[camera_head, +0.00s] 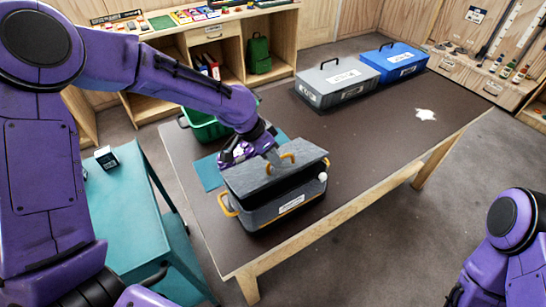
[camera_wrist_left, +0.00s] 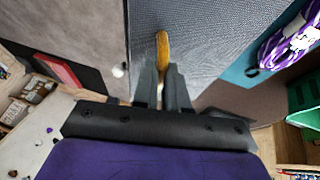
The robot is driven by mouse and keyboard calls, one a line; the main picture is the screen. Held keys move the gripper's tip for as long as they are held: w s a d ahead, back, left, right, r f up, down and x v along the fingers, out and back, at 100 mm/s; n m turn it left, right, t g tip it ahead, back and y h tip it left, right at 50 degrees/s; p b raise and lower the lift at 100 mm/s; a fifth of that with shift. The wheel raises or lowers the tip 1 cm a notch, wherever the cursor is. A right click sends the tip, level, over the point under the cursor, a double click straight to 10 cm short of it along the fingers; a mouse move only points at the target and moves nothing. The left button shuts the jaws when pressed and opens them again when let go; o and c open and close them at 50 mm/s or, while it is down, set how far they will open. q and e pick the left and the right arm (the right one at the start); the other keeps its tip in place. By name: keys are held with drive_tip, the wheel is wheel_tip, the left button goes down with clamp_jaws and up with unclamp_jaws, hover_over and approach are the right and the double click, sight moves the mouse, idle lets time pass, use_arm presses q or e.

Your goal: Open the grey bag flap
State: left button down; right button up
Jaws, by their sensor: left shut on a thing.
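The grey bag (camera_head: 262,213) stands on the dark table, with yellow side handles and a white label on its front. Its grey flap (camera_head: 248,180) is raised at the front, leaving a dark gap above the body; in the left wrist view the flap (camera_wrist_left: 205,40) fills the upper middle. My left gripper (camera_head: 276,158) is over the flap and shut on its yellow flap handle (camera_head: 288,156). The left wrist view shows the handle (camera_wrist_left: 163,48) between the fingers. The bag's inside is mostly hidden in shadow. My right arm shows at the lower right, its gripper out of view.
A green crate (camera_head: 205,126) and a teal mat (camera_head: 208,172) lie behind the bag. A grey box (camera_head: 337,84) and a blue box (camera_head: 396,63) stand at the table's far end. A teal cart (camera_head: 120,207) is at left. The table's middle is clear.

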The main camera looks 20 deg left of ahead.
sight(272, 168)
use_arm(q)
drive_tip(key=shift+w+a+r+p, duration=0.35)
drive_tip(key=shift+a+r+p, duration=0.15)
drive_tip(key=shift+p, duration=0.2)
drive_tip(key=c, duration=1.5)
unclamp_jaws()
drive_tip(key=shift+w, duration=0.15)
drive_tip(key=o, duration=1)
drive_tip(key=r+p, duration=0.2)
drive_tip(key=shift+s+d+r+p, duration=0.3)
drive_tip(key=shift+s+d+p, duration=0.05)
drive_tip(key=shift+s+d+r, duration=0.15)
drive_tip(key=shift+d+r, duration=0.05)
drive_tip(key=shift+r, duration=0.35)
drive_tip(key=shift+s+d+r, duration=0.15)
drive_tip(key=shift+d+r, duration=0.05)
drive_tip(key=shift+r, duration=0.35)
